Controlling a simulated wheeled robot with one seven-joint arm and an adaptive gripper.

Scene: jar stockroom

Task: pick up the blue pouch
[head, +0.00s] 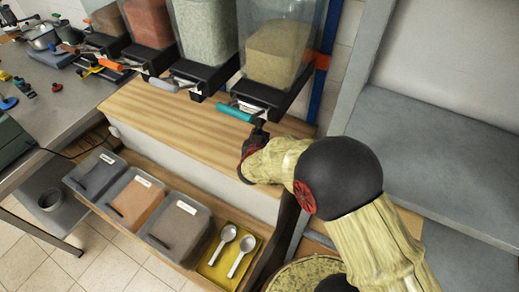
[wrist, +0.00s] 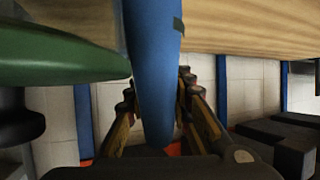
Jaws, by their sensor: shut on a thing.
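The blue pouch (wrist: 153,65) shows in the wrist view as a long blue shape that narrows downward, with a dark band near its upper right. My gripper (wrist: 157,95) is shut on it, with one finger on each side. In the head view my gripper (head: 257,137) is at the right end of the wooden shelf, just below the rightmost dispenser. I cannot make out the pouch clearly in the head view; my gripper and the dispenser probably hide it.
Clear dispensers (head: 277,52) hang above the wooden shelf (head: 165,115); the rightmost has a teal handle (head: 238,113) close to my gripper. Lidded bins (head: 180,230) and a yellow tray (head: 215,272) with two scoops stand below. The shelf's middle is bare.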

